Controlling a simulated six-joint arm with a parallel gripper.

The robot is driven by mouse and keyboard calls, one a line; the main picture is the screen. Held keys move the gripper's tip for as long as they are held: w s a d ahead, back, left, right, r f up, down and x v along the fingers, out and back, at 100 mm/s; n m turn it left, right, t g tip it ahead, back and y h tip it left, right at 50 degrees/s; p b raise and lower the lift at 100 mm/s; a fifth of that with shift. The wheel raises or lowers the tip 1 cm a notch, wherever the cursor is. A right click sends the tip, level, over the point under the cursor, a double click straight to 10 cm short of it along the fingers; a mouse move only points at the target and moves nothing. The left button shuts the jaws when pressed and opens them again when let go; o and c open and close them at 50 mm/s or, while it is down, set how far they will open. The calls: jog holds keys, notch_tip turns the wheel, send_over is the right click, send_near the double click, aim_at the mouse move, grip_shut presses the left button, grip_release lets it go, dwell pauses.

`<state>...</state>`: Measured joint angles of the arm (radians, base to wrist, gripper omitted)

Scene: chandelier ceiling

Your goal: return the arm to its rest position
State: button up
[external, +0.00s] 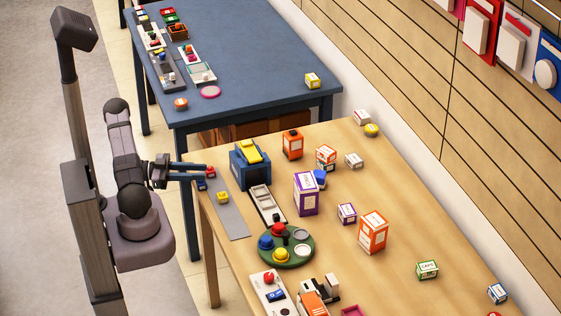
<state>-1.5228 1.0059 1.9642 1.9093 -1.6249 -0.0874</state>
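My arm stands at the left, beside the wooden table (330,245), folded close to its column. My gripper (206,171) points right, over the table's left edge. Its two dark fingers look parallel with a gap between them. A small red-and-blue piece (210,172) shows at the fingertips. It looks to be beyond them rather than gripped, but contact is hard to judge at this size.
Near the gripper are a grey strip (230,217) with small coloured pieces, a blue box with a yellow top (249,170) and a green round tray (272,254). Several small boxes stand farther right. A blue table (255,60) stands behind. Floor left of my column is clear.

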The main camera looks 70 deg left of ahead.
jog(key=w+r+m+g+y+p, duration=0.1)
jog(key=w+r+m+y+p, duration=0.4)
jog(key=w+r, duration=1.3)
jog(key=d+f+n+g+y, duration=0.1)
jog(key=d+f+n+g, duration=0.1)
jog(key=w+d+f+n+g+y, duration=0.1)
jog(key=d+n+g, duration=0.1)
jog(key=d+f+n+g+y, duration=0.1)
jog(key=f+y, duration=0.1)
jog(key=shift+w+d+f+n+g+p, duration=0.3)
jog(key=shift+d+n+g, duration=0.1)
jog(key=s+d+f+n+g, duration=0.1)
jog(key=s+d+g, duration=0.2)
jog(key=s+d, duration=0.3)
jog(key=s+d+f+n+g+h, duration=0.1)
jog(key=s+d+f+n+g, duration=0.1)
jog(key=s+d, duration=0.5)
jog(key=s+d+f+n+g+h, duration=0.1)
jog(key=s+d+f+g, duration=0.1)
jog(key=s+d+g, duration=0.2)
jog(key=s+d, duration=0.3)
jog(key=s, duration=0.2)
jog(key=shift+s+d+n+g+p, duration=0.15)
jog(key=shift+s+n+g+p, duration=0.15)
jog(key=shift+g+p, duration=0.1)
jog(key=shift+o, duration=1.3)
